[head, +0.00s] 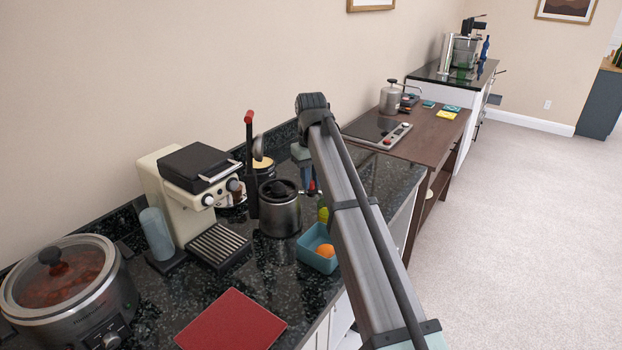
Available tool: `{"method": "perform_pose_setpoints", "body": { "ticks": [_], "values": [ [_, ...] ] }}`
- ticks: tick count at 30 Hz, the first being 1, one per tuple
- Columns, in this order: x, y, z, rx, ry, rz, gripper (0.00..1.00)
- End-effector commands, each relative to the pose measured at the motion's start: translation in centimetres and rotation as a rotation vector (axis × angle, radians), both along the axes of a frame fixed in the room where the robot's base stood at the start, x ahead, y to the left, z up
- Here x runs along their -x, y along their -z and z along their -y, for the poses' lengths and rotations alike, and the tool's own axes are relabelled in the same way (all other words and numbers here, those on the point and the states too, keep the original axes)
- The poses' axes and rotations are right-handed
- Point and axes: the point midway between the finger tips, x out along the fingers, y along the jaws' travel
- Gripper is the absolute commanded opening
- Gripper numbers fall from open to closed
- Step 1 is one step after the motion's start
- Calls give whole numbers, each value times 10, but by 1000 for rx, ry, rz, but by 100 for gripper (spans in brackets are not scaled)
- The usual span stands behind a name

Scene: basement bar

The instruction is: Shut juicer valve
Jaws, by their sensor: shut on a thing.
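A squat steel canister with a black top (280,208), which looks like the juicer, stands upright on the dark speckled counter, right of the coffee machine. My gripper (312,186) is just to its right, small in view and partly covered by my arm. Red and blue bits show at its fingertips. It is shut on a small part at the juicer's right side. I cannot make out that part or the valve's position.
A cream coffee machine (182,195), a black lever with a red grip (250,165) and a slow cooker (68,290) stand to the left. A teal box (310,262) holding an orange fruit (326,251) sits close below my gripper. A red board (232,320) lies in front.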

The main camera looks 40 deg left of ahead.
Motion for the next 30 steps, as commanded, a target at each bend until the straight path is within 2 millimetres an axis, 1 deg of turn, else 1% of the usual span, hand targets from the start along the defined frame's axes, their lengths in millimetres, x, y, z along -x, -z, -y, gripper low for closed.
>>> {"method": "perform_pose_setpoints", "body": {
  "ticks": [13, 14, 21, 30],
  "values": [
    [0, 0, 0, 0, -9, 0, 0],
    [0, 0, 0, 0, -9, 0, 25],
    [0, 0, 0, 0, -8, 0, 48],
    [0, -2, 0, 0, -8, 0, 48]
  ]
}}
